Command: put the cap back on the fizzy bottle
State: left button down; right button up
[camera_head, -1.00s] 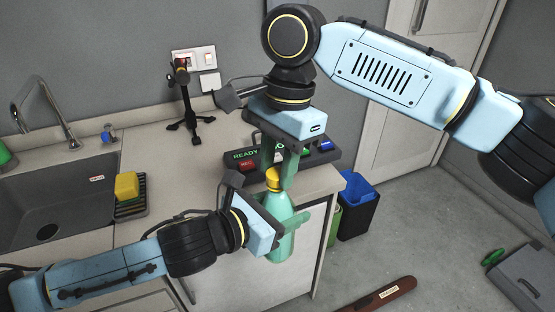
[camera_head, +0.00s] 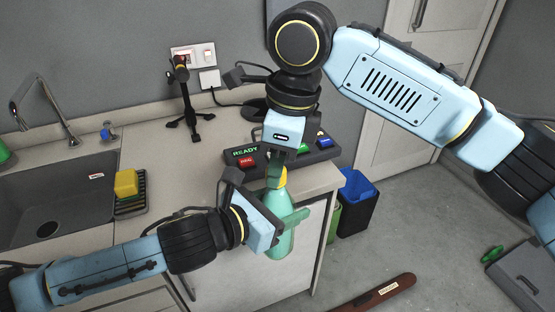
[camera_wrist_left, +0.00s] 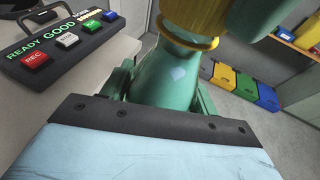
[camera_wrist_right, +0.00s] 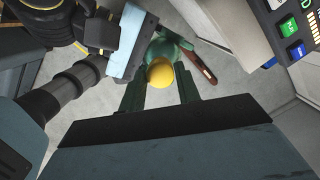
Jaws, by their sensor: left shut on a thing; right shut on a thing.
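The green fizzy bottle (camera_head: 279,243) is upright in front of the counter. My left gripper (camera_head: 290,226) is shut around its body, also seen in the left wrist view (camera_wrist_left: 165,90). The yellow cap (camera_head: 282,178) is at the bottle's mouth, in line with the neck. In the left wrist view the cap (camera_wrist_left: 195,18) sits right over the neck's yellow ring; whether it is fully seated I cannot tell. My right gripper (camera_head: 276,176) points down from above and is shut on the cap, which shows between its fingers in the right wrist view (camera_wrist_right: 160,73).
A button box (camera_head: 247,153) reading READY stands on the counter behind the grippers; GOOD shows in the left wrist view. A black stand (camera_head: 184,100), the sink (camera_head: 60,200) and a yellow sponge (camera_head: 126,183) are left. Blue and black bins (camera_head: 358,205) stand right on the floor.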

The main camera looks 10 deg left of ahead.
jog(key=o, duration=1)
jog(key=shift+r, duration=2.3)
